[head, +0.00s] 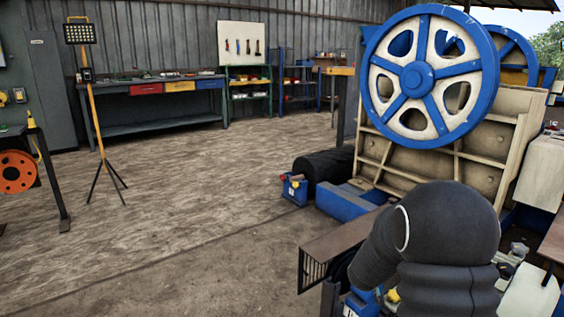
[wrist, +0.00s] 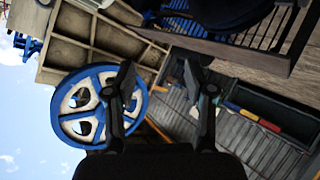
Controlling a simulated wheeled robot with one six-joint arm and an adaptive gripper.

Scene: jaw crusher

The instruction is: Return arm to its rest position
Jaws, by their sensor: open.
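My gripper (wrist: 160,98) shows in the wrist view with its two dark fingers spread apart. It is open and nothing is between the fingers. The wrist picture is strongly tilted, with sky at the left and the shed wall at the lower right. In the head view my dark arm (head: 440,235) fills the lower right, in front of the jaw crusher (head: 485,150). My gripper cannot be made out in the head view. The crusher's blue and white flywheel (head: 416,77) stands above the arm, and it also shows in the wrist view (wrist: 100,105) beyond the left finger.
A brown ledge with a grille (head: 335,245) lies close to the left of my arm. A blue toolbox (head: 294,189) sits on the floor by a black cylinder (head: 324,170). A work light on a tripod (head: 101,120) and a workbench (head: 155,122) stand farther back. The middle floor is clear.

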